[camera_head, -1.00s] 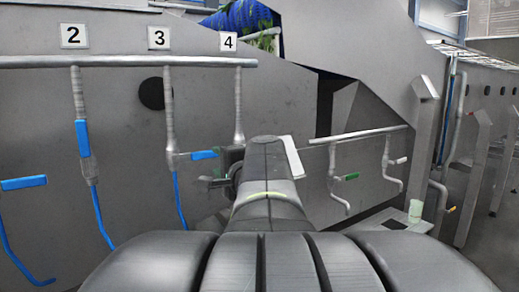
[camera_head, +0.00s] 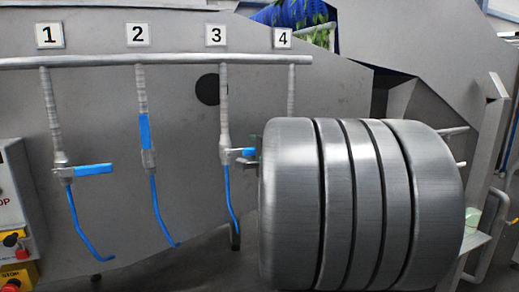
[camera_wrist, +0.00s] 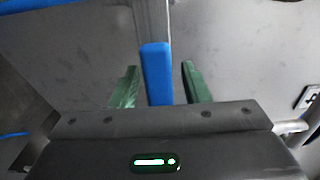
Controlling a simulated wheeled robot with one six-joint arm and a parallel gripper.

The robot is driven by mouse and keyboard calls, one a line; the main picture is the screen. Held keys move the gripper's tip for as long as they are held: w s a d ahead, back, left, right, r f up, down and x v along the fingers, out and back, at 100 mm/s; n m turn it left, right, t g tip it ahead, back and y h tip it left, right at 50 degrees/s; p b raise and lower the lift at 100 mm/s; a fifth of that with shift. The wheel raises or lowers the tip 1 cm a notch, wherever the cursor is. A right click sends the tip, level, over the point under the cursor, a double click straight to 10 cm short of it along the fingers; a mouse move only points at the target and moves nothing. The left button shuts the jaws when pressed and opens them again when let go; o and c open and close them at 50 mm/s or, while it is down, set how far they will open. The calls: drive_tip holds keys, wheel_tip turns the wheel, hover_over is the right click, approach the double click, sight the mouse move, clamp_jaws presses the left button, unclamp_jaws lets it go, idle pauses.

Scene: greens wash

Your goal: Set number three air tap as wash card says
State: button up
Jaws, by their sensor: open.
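The number three air tap hangs below its plate "3" (camera_head: 216,36) in the head view. Its blue handle (camera_head: 241,152) points sideways to the right, across its pipe (camera_head: 224,105). A blue hose (camera_head: 229,190) runs down below. In the wrist view a blue handle (camera_wrist: 157,75) stands between the two green fingers of my gripper (camera_wrist: 160,82). My gripper is open, with a gap visible on each side of the handle. In the head view my arm hides most of the gripper. I see no wash card.
Tap one's blue handle (camera_head: 93,170) lies crosswise; tap two's (camera_head: 144,131) lies along its pipe. Plate "4" (camera_head: 282,38) shows, but my arm hides its tap. A horizontal rail (camera_head: 100,62) runs above. A control box with a red button (camera_head: 22,254) stands at far left.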

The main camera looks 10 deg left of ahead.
clamp_jaws()
drive_tip(key=shift+r, duration=0.1)
drive_tip(key=s+a+r+n+b, duration=0.2)
drive_tip(key=r+n, duration=0.5)
drive_tip(key=n, duration=0.5)
drive_tip(key=shift+s+a+b, duration=0.15)
drive_tip(key=shift+a+b, duration=0.55)
drive_tip(key=shift+b, duration=0.7)
unclamp_jaws()
